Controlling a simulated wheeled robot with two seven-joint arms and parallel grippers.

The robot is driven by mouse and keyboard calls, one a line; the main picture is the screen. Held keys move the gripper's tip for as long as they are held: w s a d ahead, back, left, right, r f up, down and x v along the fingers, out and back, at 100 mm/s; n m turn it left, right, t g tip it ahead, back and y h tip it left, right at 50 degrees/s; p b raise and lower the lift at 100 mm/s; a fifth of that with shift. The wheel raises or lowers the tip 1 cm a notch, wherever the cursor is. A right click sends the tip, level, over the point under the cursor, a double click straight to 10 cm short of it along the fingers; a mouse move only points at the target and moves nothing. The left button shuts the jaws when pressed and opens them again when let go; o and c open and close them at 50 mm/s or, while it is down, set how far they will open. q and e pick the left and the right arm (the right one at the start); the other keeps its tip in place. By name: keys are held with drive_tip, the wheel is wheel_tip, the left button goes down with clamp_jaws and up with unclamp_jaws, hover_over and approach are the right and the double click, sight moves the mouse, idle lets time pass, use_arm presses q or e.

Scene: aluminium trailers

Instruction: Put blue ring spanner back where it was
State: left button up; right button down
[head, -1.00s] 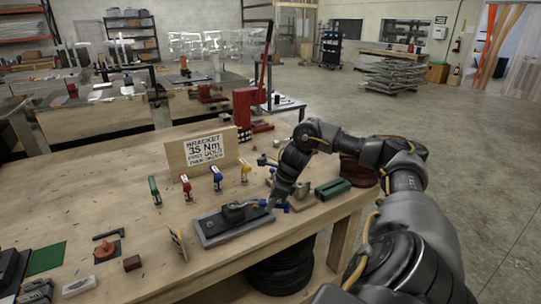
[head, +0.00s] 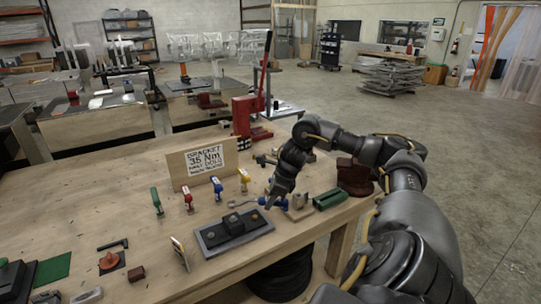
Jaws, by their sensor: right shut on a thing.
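The blue ring spanner (head: 241,203) lies roughly level, its silver end pointing left and its blue part beside my gripper. My right gripper (head: 267,205) points down and is shut on the spanner, just behind the right end of a grey plate (head: 209,241) with a dark bracket (head: 236,224) on it. The fingers hide part of the spanner's blue part. I cannot tell whether the spanner touches the bench. My left gripper is not in view.
Small upright green (head: 156,197), red (head: 188,197), blue (head: 217,187) and yellow (head: 244,179) items stand before a lettered board (head: 178,171). A green block (head: 332,196) lies to the right. The bench's left middle is mostly clear.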

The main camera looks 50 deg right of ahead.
drive_tip(key=shift+r, duration=0.4)
